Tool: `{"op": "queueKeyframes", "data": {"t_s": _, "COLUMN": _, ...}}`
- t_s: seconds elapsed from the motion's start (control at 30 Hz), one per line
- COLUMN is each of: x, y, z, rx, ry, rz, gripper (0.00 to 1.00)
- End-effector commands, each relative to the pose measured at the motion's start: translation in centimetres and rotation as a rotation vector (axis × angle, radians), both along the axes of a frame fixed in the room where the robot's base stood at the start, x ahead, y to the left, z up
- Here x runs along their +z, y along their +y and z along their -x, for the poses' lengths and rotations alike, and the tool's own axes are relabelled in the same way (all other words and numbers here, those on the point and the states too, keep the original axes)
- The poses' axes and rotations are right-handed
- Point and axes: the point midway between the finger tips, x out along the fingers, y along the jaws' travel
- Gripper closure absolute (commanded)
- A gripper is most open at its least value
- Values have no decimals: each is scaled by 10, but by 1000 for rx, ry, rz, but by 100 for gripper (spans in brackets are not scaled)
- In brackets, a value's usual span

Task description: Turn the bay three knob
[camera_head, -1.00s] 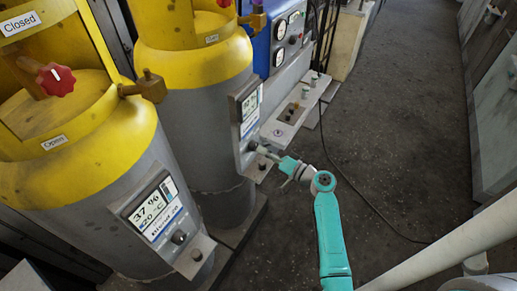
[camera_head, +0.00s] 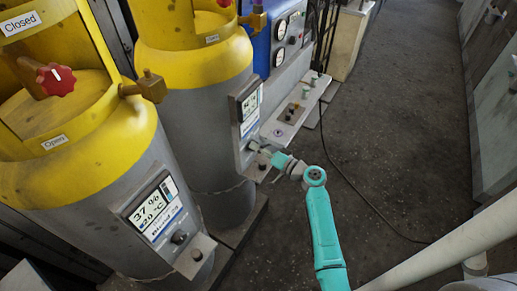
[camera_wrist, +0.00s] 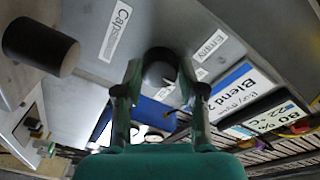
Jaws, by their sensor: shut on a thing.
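A dark round knob (camera_wrist: 160,72) sits on the grey panel of the second cylinder, between labels in the wrist view. My gripper (camera_wrist: 158,82) is shut on this knob, one finger on each side of it. In the head view my gripper (camera_head: 261,150) reaches the lower part of that cylinder's panel (camera_head: 247,115), and the knob is largely hidden there. A label by the knob reads "Empty" (camera_wrist: 211,45). The panel's display (camera_wrist: 245,88) reads "Blend", with smaller lines hard to read. I cannot read a bay number.
A dark cylindrical post (camera_wrist: 40,46) stands on a ledge close to my gripper. A nearer cylinder (camera_head: 90,195) has its own display and a knob (camera_head: 179,237). A blue gauge panel (camera_head: 282,40) stands behind. The floor (camera_head: 385,140) to the right is open, with a cable across it.

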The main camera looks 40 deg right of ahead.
Motion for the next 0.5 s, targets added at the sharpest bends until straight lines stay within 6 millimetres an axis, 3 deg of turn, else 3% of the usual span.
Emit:
{"op": "queueKeyframes", "data": {"t_s": 0.27, "x": 0, "y": 0, "z": 0, "rx": 0, "ry": 22, "rz": -58, "gripper": 95}}
{"op": "queueKeyframes", "data": {"t_s": 0.5, "x": 0, "y": 0, "z": 0, "rx": -1, "ry": 77, "rz": -210, "gripper": 95}}
